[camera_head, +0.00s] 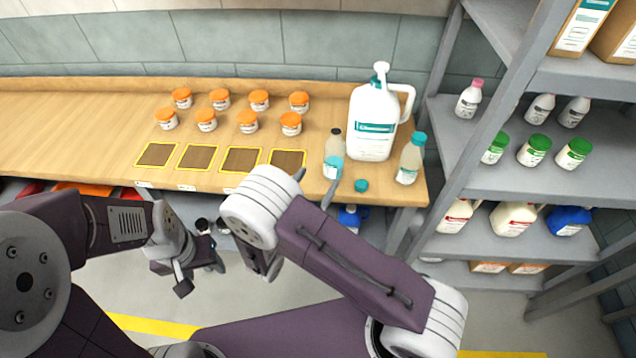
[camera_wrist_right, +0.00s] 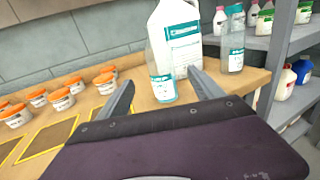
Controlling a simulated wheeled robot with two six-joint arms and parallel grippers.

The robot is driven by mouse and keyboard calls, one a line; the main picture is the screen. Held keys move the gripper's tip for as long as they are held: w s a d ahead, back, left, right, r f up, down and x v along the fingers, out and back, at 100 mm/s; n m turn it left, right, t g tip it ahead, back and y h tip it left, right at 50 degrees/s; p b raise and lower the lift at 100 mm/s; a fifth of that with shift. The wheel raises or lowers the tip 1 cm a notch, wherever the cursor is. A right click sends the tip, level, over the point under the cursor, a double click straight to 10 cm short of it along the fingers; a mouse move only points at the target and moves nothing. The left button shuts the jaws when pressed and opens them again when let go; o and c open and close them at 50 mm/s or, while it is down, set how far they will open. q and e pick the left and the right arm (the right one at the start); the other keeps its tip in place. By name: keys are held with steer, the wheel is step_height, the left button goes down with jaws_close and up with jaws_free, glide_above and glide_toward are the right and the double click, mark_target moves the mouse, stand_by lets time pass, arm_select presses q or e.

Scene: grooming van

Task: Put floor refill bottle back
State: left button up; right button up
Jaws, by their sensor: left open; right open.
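An uncapped clear bottle with a teal label (camera_head: 333,167) stands upright on the wooden counter. A loose teal cap (camera_head: 361,185) lies beside it. A large white jug (camera_head: 371,125) with a pump top stands behind, and a clear bottle with a teal cap (camera_head: 410,160) stands to its right. I cannot tell which is the floor refill bottle. My right gripper (camera_head: 314,184) is open at the counter's front edge. In the right wrist view its fingers (camera_wrist_right: 163,92) point toward the uncapped bottle (camera_wrist_right: 161,70), which shows between them. My left gripper (camera_head: 203,272) is open and empty, low before the counter.
Several orange-lidded jars (camera_head: 248,121) stand in two rows, behind yellow-edged dark squares (camera_head: 242,160) on the counter (camera_head: 60,130). A grey shelf rack (camera_head: 480,183) at right holds green-capped bottles (camera_head: 534,150), jugs (camera_head: 513,219) and boxes. Bare shelf shows around its bottles.

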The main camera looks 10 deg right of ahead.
steer(key=s+d+f+m+g, duration=0.2)
steer(key=s+d+m+g, duration=1)
steer(key=s+d+g, duration=0.15)
steer(key=s+a+f+m+g+y, duration=0.2)
steer(key=s+a+m+g+y, duration=0.1)
steer(key=s+m+y, duration=0.6)
steer(key=w+a+r+m+t+y, duration=0.2)
steer(key=w+a+m+t, duration=0.1)
steer(key=m, duration=0.4)
steer(key=w+a, duration=0.1)
steer(key=w, duration=0.1)
steer(key=shift+w+m+t+y, duration=0.3)
steer(key=shift+w+m+t, duration=0.05)
steer(key=shift+w+m, duration=0.05)
steer(key=shift+s, duration=0.1)
